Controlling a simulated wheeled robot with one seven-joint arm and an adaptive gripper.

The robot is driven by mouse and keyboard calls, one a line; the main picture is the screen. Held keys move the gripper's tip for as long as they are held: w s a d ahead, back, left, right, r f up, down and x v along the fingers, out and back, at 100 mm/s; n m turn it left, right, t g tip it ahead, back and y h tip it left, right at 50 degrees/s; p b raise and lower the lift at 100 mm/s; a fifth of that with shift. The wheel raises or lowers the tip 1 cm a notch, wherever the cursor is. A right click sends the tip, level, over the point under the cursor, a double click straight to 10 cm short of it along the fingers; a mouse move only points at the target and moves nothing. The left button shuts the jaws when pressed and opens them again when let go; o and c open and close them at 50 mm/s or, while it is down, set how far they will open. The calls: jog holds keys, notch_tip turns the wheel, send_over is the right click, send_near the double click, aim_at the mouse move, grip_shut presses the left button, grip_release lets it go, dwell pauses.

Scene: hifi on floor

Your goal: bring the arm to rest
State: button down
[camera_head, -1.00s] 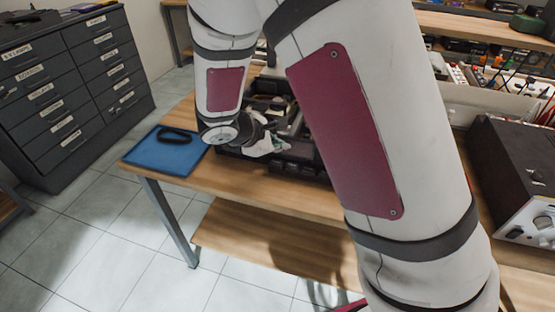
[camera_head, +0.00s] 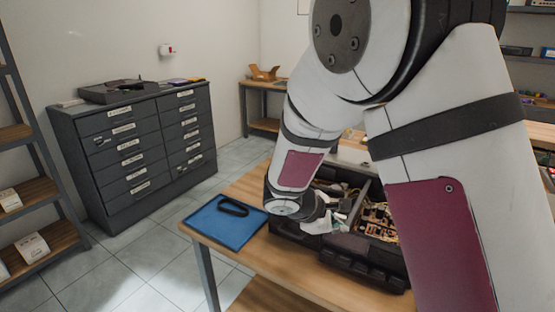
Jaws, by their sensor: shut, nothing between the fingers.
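My arm comes down from the top right and crosses the right half of the head view. Its wrist is low over the workbench (camera_head: 245,190), between a blue mat and an open black case (camera_head: 365,250). My gripper (camera_head: 318,208) is small and dark at the end of the wrist, over the left part of the case. It is shut, with nothing seen held in it. A whitish item (camera_head: 322,225) lies just below it. I cannot tell whether the gripper touches the case or that item.
The blue mat (camera_head: 213,228) on the bench's left end carries a black loop-shaped item (camera_head: 233,206). A dark drawer cabinet (camera_head: 130,150) stands at left, beside a shelf rack (camera_head: 30,190). The tiled floor between the cabinet and bench is clear.

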jog(key=s+d+r+m+g+y+p, duration=0.1)
jog(key=s+d+r+m+y, duration=0.1)
jog(key=s+r+m, duration=0.55)
jog(key=s+d+r+m+g+y, duration=0.1)
jog(key=s+d+r+m+y, duration=0.15)
jog(key=s+r, duration=0.85)
jog(key=s+a+m+t+y, duration=0.1)
jog(key=s+a+m+y, duration=0.2)
jog(key=s, duration=0.9)
jog(key=shift+a+m+t+p, duration=0.4)
jog(key=shift+a+m, duration=0.3)
jog(key=shift+a, duration=0.25)
jog(key=shift+s, duration=0.1)
